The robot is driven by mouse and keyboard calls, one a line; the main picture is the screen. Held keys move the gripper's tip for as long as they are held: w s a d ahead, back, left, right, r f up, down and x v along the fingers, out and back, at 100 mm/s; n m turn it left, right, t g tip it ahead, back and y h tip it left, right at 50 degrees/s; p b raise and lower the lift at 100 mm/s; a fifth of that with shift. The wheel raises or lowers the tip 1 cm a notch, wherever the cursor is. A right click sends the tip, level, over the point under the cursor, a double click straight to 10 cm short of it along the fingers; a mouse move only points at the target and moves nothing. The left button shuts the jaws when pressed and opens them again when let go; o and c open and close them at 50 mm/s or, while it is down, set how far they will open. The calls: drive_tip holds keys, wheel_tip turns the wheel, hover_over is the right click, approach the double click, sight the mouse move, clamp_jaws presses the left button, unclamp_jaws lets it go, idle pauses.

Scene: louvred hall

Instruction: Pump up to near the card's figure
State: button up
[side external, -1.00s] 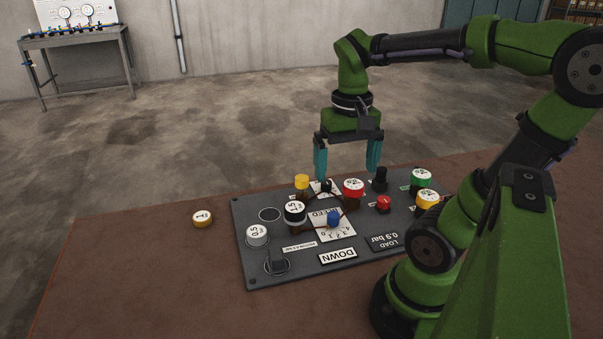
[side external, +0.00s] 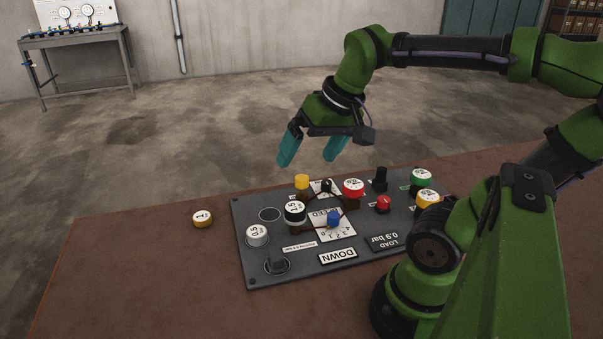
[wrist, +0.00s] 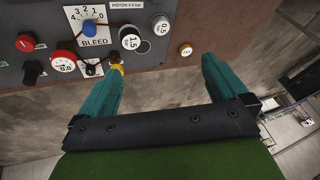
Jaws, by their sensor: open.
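A grey control panel (side external: 310,262) lies on the brown table. Its blue BLEED knob (side external: 333,218) sits on a white numbered dial and also shows in the wrist view (wrist: 90,28). A card on it reads LOAD 0.9 bar (side external: 386,240); another reads DOWN (side external: 338,257). A yellow knob (side external: 302,182) is at the far edge. My gripper (side external: 308,164) is open, empty and tilted, above and beyond that edge.
A loose yellow-rimmed disc marked 1 (side external: 202,218) lies on the table left of the panel. Green-rimmed (side external: 421,178) and yellow-rimmed (side external: 428,199) weights stand at the panel's right, near my arm. A black upright knob (side external: 380,179) and a red knob (side external: 383,204) are nearby.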

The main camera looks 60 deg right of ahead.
drive_tip(key=a+f+n+t+y, duration=0.1)
drive_tip(key=a+f+t, duration=0.1)
drive_tip(key=a, duration=0.4)
drive_tip(key=shift+s+n+y, duration=0.3)
drive_tip(key=shift+s+n, duration=0.05)
drive_tip(key=shift+n, duration=0.05)
